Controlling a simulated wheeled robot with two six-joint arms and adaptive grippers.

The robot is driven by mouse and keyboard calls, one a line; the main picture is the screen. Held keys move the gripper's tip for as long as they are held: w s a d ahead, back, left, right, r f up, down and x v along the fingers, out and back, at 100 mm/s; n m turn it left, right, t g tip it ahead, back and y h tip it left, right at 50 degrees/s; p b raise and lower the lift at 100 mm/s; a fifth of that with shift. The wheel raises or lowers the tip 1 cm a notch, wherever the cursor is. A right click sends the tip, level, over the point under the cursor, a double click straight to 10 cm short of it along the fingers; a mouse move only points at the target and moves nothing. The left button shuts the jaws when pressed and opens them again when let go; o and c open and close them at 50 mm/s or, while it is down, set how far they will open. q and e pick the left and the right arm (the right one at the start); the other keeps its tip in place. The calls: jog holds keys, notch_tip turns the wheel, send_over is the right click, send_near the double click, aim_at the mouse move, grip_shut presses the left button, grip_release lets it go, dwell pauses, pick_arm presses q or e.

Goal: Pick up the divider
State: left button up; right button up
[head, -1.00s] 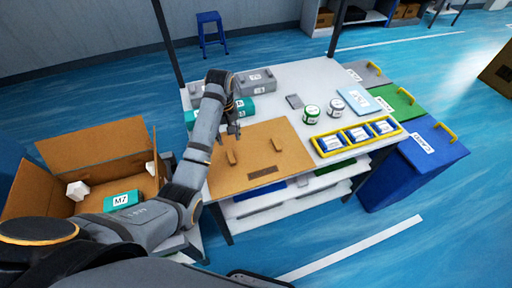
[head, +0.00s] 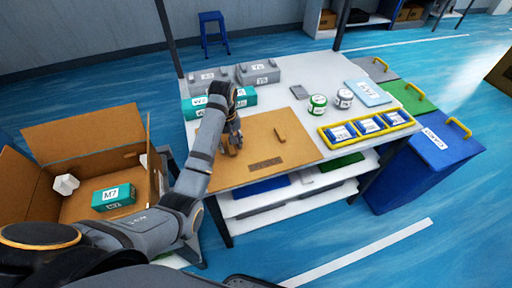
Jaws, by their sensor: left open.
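The divider (head: 263,140) seems to be the flat brown cardboard sheet lying on the left front part of the white table. It has a dark label near its front edge and two raised tabs. The right tab (head: 280,135) is clear. My left gripper (head: 234,149) is open and low over the sheet at its left tab, which is mostly hidden by the fingers. I cannot tell whether the fingers touch it. My right gripper is not in view.
An open cardboard box (head: 75,211) with a teal M7 box (head: 114,197) stands left of the table. Teal and grey boxes (head: 258,72) are at the back. Two cans (head: 317,105) and a yellow tray (head: 327,137) are to the right. A blue bin (head: 430,165) stands beyond.

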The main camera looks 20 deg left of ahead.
pick_arm(q)
jog(key=shift+s+r, duration=0.1)
jog(key=shift+r, duration=0.05)
grip_shut()
jog(key=shift+r+p, duration=0.25)
jog(key=shift+p, duration=0.05)
jog(key=r+p, duration=0.3)
jog(key=r, duration=0.1)
jog(key=shift+s+r+p, duration=0.15)
jog(key=shift+s+p, duration=0.05)
jog(key=shift+p, duration=0.15)
jog(key=s+d+r+p, duration=0.3)
jog(key=s+r+p, duration=0.5)
jog(key=s+p, duration=0.4)
jog(key=shift+s+d+r+p, duration=0.15)
jog(key=shift+s+d+p, duration=0.1)
jog(key=shift+s+p, duration=0.25)
